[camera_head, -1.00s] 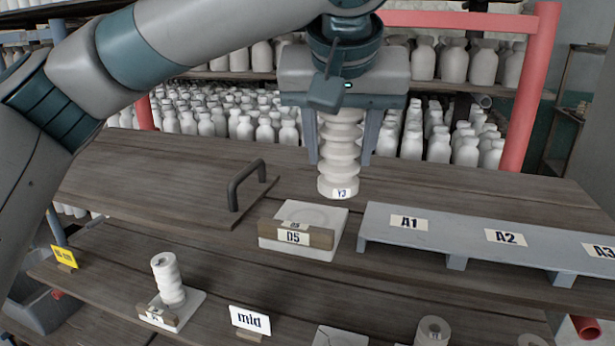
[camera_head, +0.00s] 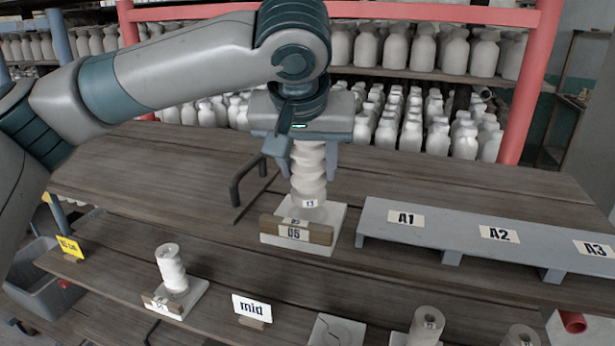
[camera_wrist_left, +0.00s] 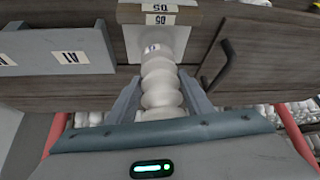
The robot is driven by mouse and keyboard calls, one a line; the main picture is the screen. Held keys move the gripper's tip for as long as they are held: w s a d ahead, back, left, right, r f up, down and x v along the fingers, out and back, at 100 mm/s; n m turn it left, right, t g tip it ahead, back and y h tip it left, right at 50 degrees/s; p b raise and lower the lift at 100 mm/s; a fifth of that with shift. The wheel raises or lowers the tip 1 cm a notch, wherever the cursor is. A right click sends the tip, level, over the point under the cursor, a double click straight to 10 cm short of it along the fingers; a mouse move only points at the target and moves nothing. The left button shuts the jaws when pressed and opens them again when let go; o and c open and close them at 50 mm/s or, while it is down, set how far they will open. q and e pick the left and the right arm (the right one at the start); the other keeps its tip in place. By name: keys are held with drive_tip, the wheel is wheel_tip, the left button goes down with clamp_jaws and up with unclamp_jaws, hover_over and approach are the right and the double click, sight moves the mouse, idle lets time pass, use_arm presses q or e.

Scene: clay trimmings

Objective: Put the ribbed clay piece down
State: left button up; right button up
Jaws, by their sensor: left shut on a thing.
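The ribbed clay piece (camera_head: 308,175) is white, upright and stacked in rounded rings, with a small label low on its front. My left gripper (camera_head: 306,165) is shut on its upper part from above. The piece is over the white square plate (camera_head: 335,216) behind the wooden block labelled D5 (camera_head: 297,231); its lower end appears at the plate, though I cannot tell whether it touches. In the left wrist view the piece (camera_wrist_left: 160,83) stands between the two fingers (camera_wrist_left: 162,100), with the plate (camera_wrist_left: 133,45) at its far end. My right gripper is out of view.
A grey raised rack (camera_head: 470,238) labelled A1, A2 and A3 stands right of the plate. A dark handle (camera_head: 237,187) rises close on the left. A lower front shelf holds a clay piece (camera_head: 172,268), a "mid" sign (camera_head: 251,309) and other pieces. White bottles fill the shelves behind.

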sight(308, 182)
use_arm(q)
wheel_tip(308, 182, down, 3)
drive_tip(key=shift+r+p, duration=0.2)
drive_tip(key=shift+p, duration=0.35)
drive_tip(key=shift+f, duration=0.1)
drive_tip(key=shift+f, duration=0.15)
drive_tip(key=o, duration=1.5)
drive_tip(key=shift+o, duration=0.2)
